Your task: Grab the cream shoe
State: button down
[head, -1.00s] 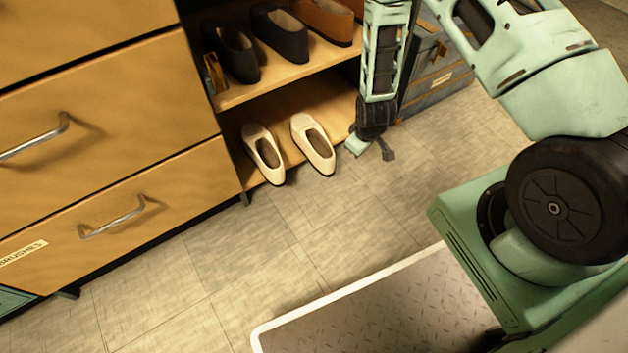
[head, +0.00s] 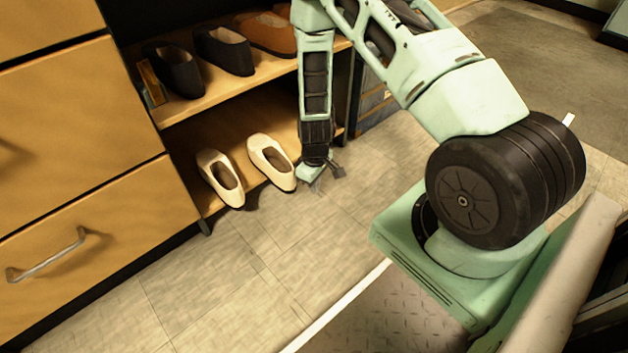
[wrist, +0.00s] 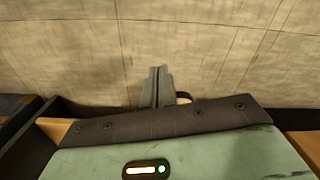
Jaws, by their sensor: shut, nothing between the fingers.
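Two cream shoes stand side by side on the low shelf, toes pointing inward: a left cream shoe (head: 207,163) and a right cream shoe (head: 262,150). My gripper (head: 317,186) hangs pointing down just right of the right cream shoe, in front of the shelf edge, apart from both shoes. In the wrist view my gripper (wrist: 159,87) has its fingers together with nothing between them, over floor tiles. A small cream edge (wrist: 184,97) shows beside the fingers there; I cannot tell which shoe it belongs to.
The upper shelf (head: 190,112) holds dark shoes (head: 222,50) and a brown pair (head: 268,36). A wooden drawer unit (head: 110,210) with metal handles (head: 48,258) stands left. A grey-blue box (head: 374,105) is behind my arm. The tiled floor (head: 230,285) in front is clear.

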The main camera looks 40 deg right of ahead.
aim_at(287, 171)
jog(key=shift+w+a+r+b, duration=0.1)
jog(key=shift+w+a+b, duration=0.15)
jog(key=shift+w, duration=0.4)
jog(key=shift+w+a+r+b, duration=0.15)
jog(key=shift+w+b, duration=0.1)
jog(key=shift+w, duration=0.35)
jog(key=shift+w+a+f+b, duration=0.1)
jog(key=shift+w+a+b, duration=0.15)
jog(key=shift+w, duration=0.4)
jog(key=w+p, duration=0.1)
jog(key=w, duration=0.1)
jog(key=w+a+p, duration=0.1)
jog(key=w+p, duration=0.1)
jog(key=shift+w+a+r, duration=0.15)
jog(key=shift+w+a, duration=0.05)
jog(key=shift+w, duration=0.15)
jog(key=shift+w+a, duration=0.1)
jog(key=shift+w, duration=0.25)
